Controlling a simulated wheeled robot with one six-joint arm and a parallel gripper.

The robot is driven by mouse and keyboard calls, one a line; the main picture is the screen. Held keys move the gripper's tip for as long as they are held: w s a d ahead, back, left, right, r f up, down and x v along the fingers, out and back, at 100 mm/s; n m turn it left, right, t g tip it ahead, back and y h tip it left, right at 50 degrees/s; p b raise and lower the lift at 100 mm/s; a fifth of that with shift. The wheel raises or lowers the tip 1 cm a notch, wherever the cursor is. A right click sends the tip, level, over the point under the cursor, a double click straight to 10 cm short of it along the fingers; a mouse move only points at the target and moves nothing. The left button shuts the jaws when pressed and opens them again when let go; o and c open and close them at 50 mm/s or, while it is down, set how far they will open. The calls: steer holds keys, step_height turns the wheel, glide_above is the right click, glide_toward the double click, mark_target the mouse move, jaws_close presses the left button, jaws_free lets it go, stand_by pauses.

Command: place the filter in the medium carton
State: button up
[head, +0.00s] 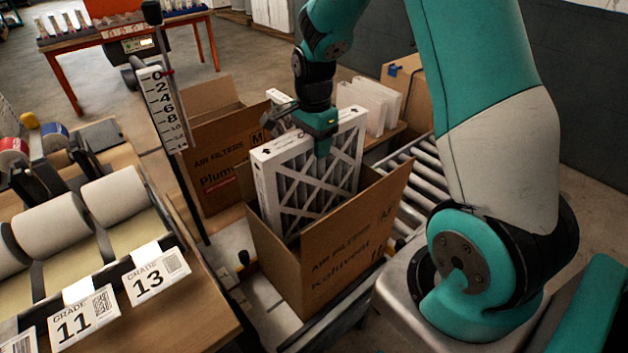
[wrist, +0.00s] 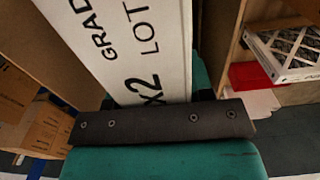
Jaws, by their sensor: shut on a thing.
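A white-framed pleated filter (head: 301,180) with a cross lattice stands upright, its lower part inside an open brown carton (head: 335,262) printed "AIR FILTERS Koluvent". That carton's size letter on the right looks like M. My gripper (head: 322,140) is shut on the filter's top edge, above the carton. The filter's bottom is hidden by the carton wall, so I cannot tell whether it touches the floor. In the wrist view the filter's printed white edge (wrist: 135,45) runs up from the dark jaw, with brown cardboard on both sides.
A second open carton (head: 206,165), marked M, stands behind to the left. More white filters (head: 370,103) stand behind my gripper by a roller conveyor (head: 412,185). A scale post (head: 165,110) rises on the left, beside a bench with rolls (head: 115,195) and grade labels.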

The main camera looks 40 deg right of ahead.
mark_target(314, 182)
step_height(314, 182, down, 12)
steer(key=shift+r+p, duration=0.15)
steer(key=shift+p, duration=0.35)
